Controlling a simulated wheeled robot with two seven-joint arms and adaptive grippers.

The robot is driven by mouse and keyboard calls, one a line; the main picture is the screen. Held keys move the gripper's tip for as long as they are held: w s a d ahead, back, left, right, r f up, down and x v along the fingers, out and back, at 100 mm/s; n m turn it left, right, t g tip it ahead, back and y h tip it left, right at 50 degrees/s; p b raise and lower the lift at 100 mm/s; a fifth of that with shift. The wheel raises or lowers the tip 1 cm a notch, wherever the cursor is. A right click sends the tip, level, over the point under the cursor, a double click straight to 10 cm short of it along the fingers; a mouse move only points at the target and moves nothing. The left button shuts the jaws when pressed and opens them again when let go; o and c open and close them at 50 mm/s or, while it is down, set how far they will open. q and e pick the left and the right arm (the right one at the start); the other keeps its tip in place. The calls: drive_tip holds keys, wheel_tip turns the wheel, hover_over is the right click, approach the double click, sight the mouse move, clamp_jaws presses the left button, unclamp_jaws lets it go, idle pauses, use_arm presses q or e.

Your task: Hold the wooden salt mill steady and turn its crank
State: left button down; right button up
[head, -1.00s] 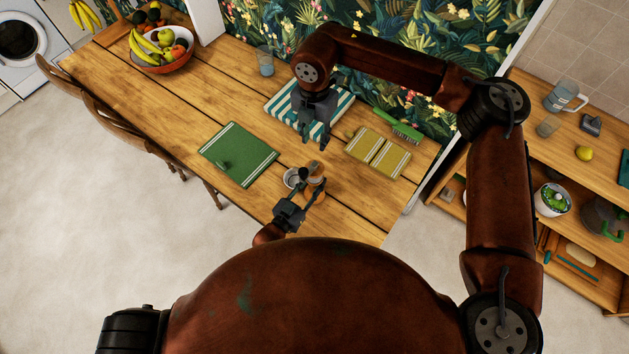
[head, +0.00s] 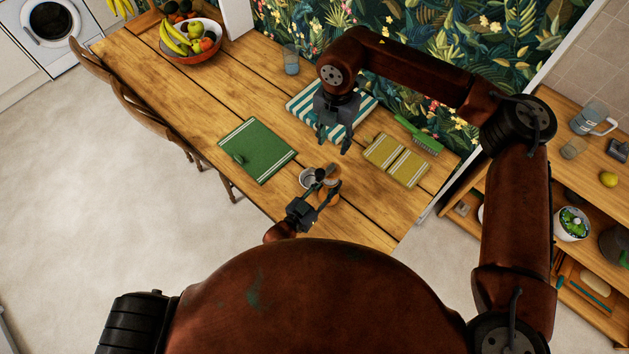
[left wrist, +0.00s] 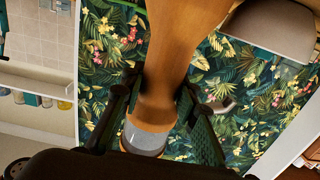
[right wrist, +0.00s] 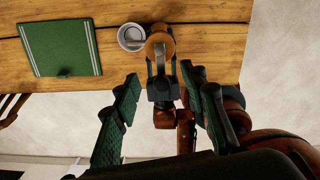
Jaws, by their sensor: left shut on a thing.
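The wooden salt mill (head: 328,196) is at the near edge of the table, beside a small metal bowl. My left gripper (head: 320,192) is shut on the mill, and the left wrist view shows its brown body (left wrist: 172,40) between the two fingers, with a grey band at one end. The right wrist view shows the mill's rounded orange-brown top (right wrist: 160,44) from above, with a grey part across it; I cannot clearly make out the crank. My right gripper (head: 333,145) is open and empty, above the table and apart from the mill; its spread fingers (right wrist: 161,78) show in the right wrist view.
The metal bowl (head: 307,179) stands close to the mill. A green cloth (head: 258,152), a striped cloth (head: 303,104), a yellow cloth (head: 397,160) and a green brush (head: 420,137) lie around. A glass (head: 291,60) and fruit bowl (head: 196,55) stand farther back.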

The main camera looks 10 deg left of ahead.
sight(320, 172)
drive_tip(key=s+a+r+n, duration=0.1)
drive_tip(key=s+a+n, duration=0.25)
drive_tip(key=n, duration=0.75)
drive_tip(key=f, duration=1.1)
drive_tip(key=shift+s+d+f, duration=0.3)
drive_tip(key=shift+s+f, duration=0.05)
drive_tip(key=shift+f, duration=0.05)
drive_tip(key=shift+c, duration=0.4)
drive_tip(key=c, duration=1)
